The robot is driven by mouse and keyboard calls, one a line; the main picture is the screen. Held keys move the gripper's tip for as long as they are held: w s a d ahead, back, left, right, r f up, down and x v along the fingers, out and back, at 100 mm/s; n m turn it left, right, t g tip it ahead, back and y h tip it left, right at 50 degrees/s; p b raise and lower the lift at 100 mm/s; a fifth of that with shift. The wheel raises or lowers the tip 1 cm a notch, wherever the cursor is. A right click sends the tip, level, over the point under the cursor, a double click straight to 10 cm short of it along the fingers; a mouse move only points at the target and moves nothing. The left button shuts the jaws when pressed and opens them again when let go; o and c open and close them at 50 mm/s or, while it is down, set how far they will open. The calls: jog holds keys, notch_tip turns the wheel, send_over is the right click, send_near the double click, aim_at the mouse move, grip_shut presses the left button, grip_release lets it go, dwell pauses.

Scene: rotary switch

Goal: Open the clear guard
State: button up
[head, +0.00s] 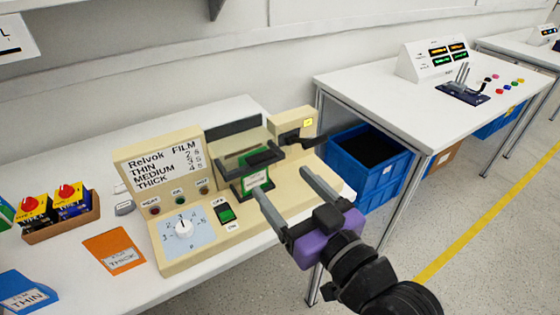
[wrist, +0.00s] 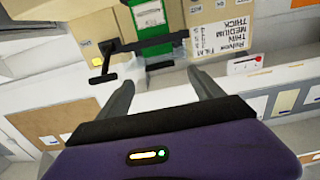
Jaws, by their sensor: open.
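In the wrist view the dark bar (wrist: 150,44) lies just beyond the fingertips, in front of the green part (wrist: 158,18). My gripper (head: 281,180) is open and empty in front of the machine's right half, fingers pointing at the guard. The gripper (wrist: 160,76) shows no contact with the bar.
A black lever (head: 304,141) sticks out at the machine's right. A white dial (head: 184,228) and green switch (head: 225,213) are on its front. An orange pack (head: 113,252) and a brown tray (head: 62,228) lie left. Blue crates (head: 366,160) stand right.

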aim_at(265, 161)
jog(key=x, duration=0.7)
jog(key=shift+w, duration=0.1)
grip_shut()
